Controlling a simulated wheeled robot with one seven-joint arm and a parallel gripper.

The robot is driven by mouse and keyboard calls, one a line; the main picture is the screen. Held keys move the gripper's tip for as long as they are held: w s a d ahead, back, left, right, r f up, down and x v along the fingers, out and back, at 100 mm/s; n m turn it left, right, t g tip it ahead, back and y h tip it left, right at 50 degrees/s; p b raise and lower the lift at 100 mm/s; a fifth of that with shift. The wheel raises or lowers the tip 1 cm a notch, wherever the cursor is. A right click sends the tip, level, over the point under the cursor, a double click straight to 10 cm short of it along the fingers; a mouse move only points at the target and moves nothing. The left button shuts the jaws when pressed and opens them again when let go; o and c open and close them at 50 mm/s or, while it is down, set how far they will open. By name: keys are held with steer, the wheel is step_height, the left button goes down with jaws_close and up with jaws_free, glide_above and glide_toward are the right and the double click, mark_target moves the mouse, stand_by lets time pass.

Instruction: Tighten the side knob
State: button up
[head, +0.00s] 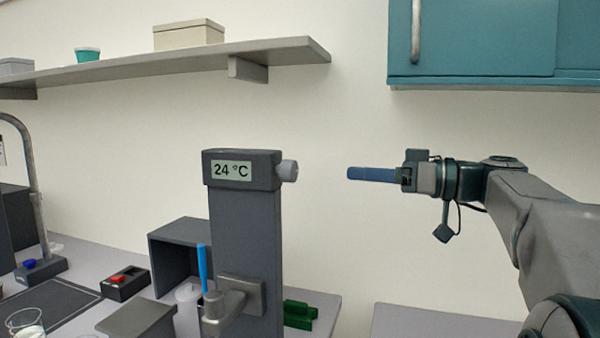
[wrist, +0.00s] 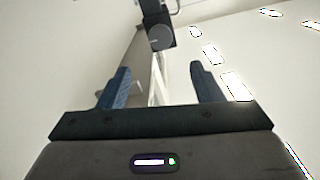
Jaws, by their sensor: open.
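The side knob (head: 289,171) is a small grey cylinder on the right side of the dark head of the rig, beside the 24 °C display (head: 231,171). The knob also shows in the wrist view as a round grey face (wrist: 160,38), above and between the fingers. My gripper (head: 350,173) is to the right of the knob, at about its height, with a clear gap between them. Its blue fingers point left toward the knob. In the wrist view the two fingers (wrist: 159,72) stand apart with nothing between them.
The rig's grey column (head: 243,225) carries a bracket with a lever (head: 228,308) low down. A shelf (head: 280,50) hangs above left and a teal cabinet (head: 480,40) above right. A green item (head: 298,314) lies behind the column. The space between gripper and knob is free.

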mark_target(295, 170)
steer(key=p+x, duration=0.2)
steer(key=x, duration=1)
steer(key=shift+a+f, duration=0.1)
steer(key=c, duration=1)
